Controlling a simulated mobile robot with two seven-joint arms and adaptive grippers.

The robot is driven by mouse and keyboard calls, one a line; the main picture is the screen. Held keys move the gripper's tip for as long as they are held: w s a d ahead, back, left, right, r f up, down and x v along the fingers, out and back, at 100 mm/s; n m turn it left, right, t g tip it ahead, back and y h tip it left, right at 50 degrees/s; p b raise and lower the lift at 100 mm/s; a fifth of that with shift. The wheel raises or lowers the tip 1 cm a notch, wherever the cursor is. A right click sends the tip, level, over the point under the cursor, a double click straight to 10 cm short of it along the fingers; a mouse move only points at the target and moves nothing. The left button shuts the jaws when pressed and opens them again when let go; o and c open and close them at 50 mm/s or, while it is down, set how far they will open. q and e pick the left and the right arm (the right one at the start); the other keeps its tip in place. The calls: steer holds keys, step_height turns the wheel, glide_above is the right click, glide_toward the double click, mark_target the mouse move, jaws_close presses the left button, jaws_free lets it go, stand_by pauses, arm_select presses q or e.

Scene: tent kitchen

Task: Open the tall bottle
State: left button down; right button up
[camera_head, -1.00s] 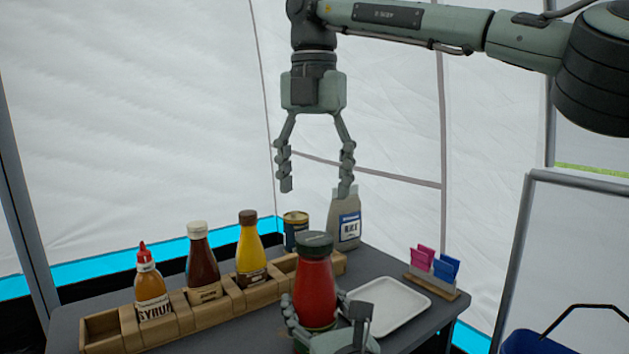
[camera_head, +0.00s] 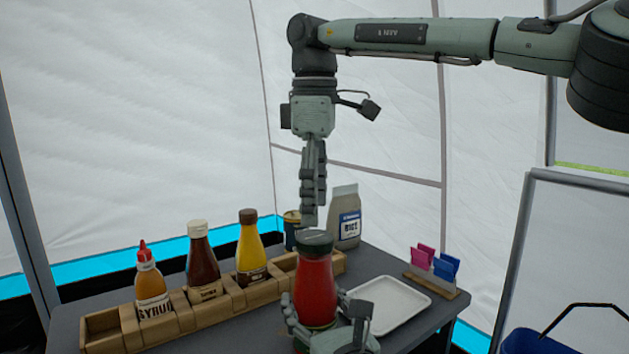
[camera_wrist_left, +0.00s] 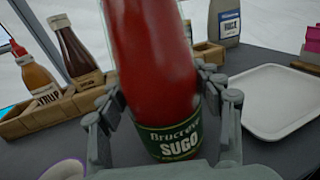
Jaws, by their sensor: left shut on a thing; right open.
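The tall bottle (camera_head: 316,287) is a red sauce bottle with a dark green lid (camera_head: 315,242), upright at the table's front. The left wrist view shows its red body (camera_wrist_left: 155,60) and a green label reading "SUGO" (camera_wrist_left: 172,138); its lid is out of that view. My left gripper (camera_head: 325,318) is shut around the bottle's lower body, a finger on each side (camera_wrist_left: 165,105). My right gripper (camera_head: 310,215) points straight down just above the lid. It is open, but seen edge-on, so its fingers overlap. I see nothing between them, and the lid looks closed.
A wooden rack (camera_head: 130,325) on the left holds a syrup bottle (camera_head: 151,290), a brown bottle (camera_head: 203,260) and a yellow bottle (camera_head: 250,255). A can (camera_head: 291,228) and a grey bag (camera_head: 345,215) stand behind. A white tray (camera_head: 405,303) and a packet holder (camera_head: 432,277) are right.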

mark_target(315, 236)
steer(key=shift+f, duration=2.25)
